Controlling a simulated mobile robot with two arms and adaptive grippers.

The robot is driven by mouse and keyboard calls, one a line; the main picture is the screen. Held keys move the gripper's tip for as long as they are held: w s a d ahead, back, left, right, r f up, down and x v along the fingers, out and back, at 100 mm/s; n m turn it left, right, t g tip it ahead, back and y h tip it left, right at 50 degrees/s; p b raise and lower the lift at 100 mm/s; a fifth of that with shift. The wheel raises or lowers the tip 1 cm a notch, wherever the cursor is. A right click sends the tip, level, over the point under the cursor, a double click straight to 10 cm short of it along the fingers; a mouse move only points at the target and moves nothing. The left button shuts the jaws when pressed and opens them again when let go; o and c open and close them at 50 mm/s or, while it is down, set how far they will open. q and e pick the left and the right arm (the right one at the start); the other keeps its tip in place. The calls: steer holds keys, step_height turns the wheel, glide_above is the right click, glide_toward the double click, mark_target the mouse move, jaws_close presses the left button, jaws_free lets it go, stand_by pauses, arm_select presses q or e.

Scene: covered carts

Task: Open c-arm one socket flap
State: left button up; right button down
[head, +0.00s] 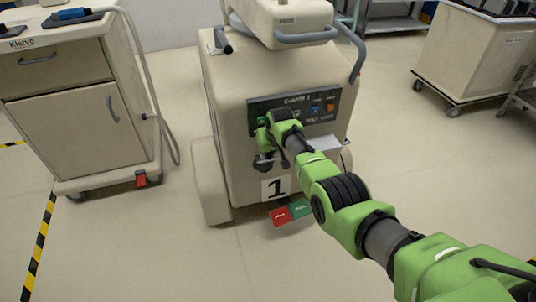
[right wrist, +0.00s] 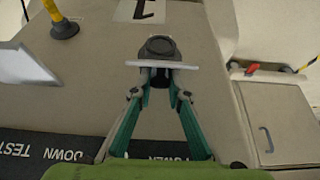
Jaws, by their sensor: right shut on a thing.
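The c-arm cart (head: 222,95), a beige covered unit with a "1" label (head: 276,187), stands in the middle of the head view. My right arm reaches to its front, below the dark control panel (head: 256,105). My right gripper (right wrist: 161,78) is shut on a thin pale flap (right wrist: 138,63), seen nearly edge-on in the right wrist view. A dark round socket (right wrist: 158,46) shows just beyond the flap. In the head view the right gripper (head: 268,143) partly hides the flap area. My left gripper is not in view.
A beige cabinet cart (head: 70,125) with a hose stands at the left. Another wheeled cart (head: 470,62) is at the back right. Red (head: 280,216) and green (head: 301,207) pedals lie at the c-arm's base. A pale bracket (head: 322,144) juts from its front. Floor between carts is clear.

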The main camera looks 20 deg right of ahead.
stand_by(0.4)
steer(key=c, duration=2)
jaws_free()
steer(key=shift+v, duration=5.95)
